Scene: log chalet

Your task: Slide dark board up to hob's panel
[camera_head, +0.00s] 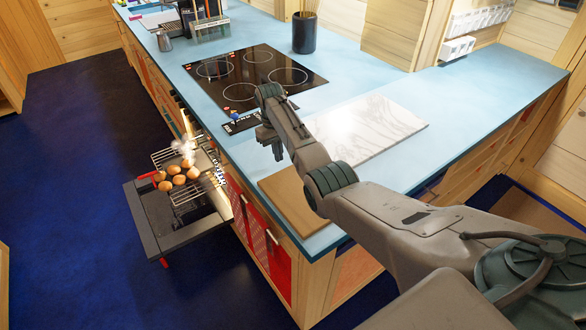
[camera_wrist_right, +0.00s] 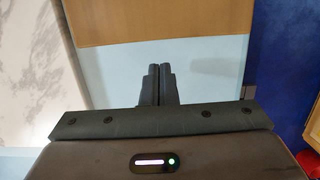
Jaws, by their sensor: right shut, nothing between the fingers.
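The brown wooden board (camera_head: 290,203), the darker of two boards, lies flat at the near corner of the blue counter. Part of it is hidden behind my right arm. It also shows at the top of the right wrist view (camera_wrist_right: 160,20). The black hob (camera_head: 255,75) is set in the counter farther back, with a dark panel with knobs (camera_head: 238,124) along its near side. My right gripper (camera_head: 277,153) is shut and empty over the counter between panel and board. In the right wrist view its fingertips (camera_wrist_right: 160,68) point at the board's edge, with blue counter showing between. My left gripper is not in view.
A white marble board (camera_head: 370,128) lies right of my arm. A dark canister (camera_head: 304,32) stands behind the hob. Below the counter's left edge, an open oven door (camera_head: 180,235) and a rack with several brown round items (camera_head: 178,176) stick out, with steam rising.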

